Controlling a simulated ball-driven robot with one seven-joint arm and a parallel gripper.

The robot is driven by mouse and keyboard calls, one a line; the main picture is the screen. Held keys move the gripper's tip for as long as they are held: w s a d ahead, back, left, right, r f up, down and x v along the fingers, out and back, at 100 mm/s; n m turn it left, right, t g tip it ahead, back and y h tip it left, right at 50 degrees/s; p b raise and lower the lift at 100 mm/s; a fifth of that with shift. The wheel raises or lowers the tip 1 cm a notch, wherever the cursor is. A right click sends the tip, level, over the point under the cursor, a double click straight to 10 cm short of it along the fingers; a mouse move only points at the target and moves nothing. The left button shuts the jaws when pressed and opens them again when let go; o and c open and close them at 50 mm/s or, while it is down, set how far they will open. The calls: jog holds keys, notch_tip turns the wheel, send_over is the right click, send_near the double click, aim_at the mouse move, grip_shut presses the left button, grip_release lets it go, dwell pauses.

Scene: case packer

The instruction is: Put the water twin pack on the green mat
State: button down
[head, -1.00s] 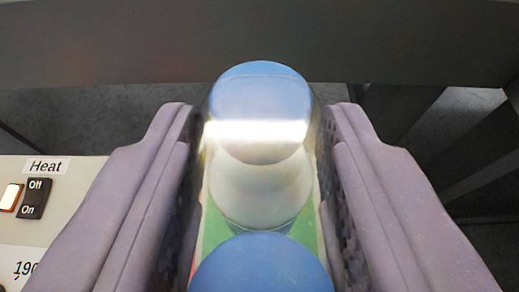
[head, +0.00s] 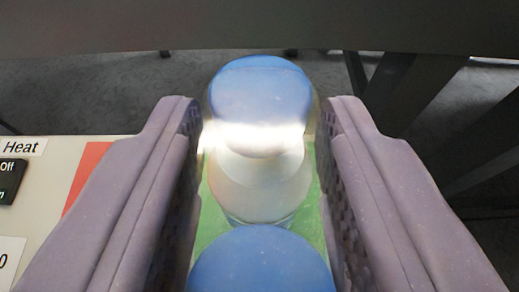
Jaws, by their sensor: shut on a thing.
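The water twin pack (head: 262,180) is in the middle of the head view, with two blue tops and a pale body under clear, shiny film. My gripper (head: 262,135) is shut on it, one purple-grey ribbed finger on each side. The green mat (head: 212,218) shows as strips beside and behind the pack, between the fingers. The pack and fingers hide most of the mat. I cannot tell whether the pack touches the mat.
A cream panel (head: 55,180) with a "Heat" label (head: 20,147), a black switch (head: 8,180) and a red patch (head: 88,172) lies at the left. A dark grey beam (head: 260,25) crosses the top. Dark slanted bars (head: 410,85) stand at the right, over a grey floor.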

jog(key=shift+f, duration=0.4)
jog(key=c, duration=0.5)
grip_release()
jog(key=shift+c, duration=0.2)
jog(key=p+v, duration=0.3)
jog(key=v, duration=0.4)
jog(key=shift+s, duration=0.35)
jog(key=shift+r, duration=0.15)
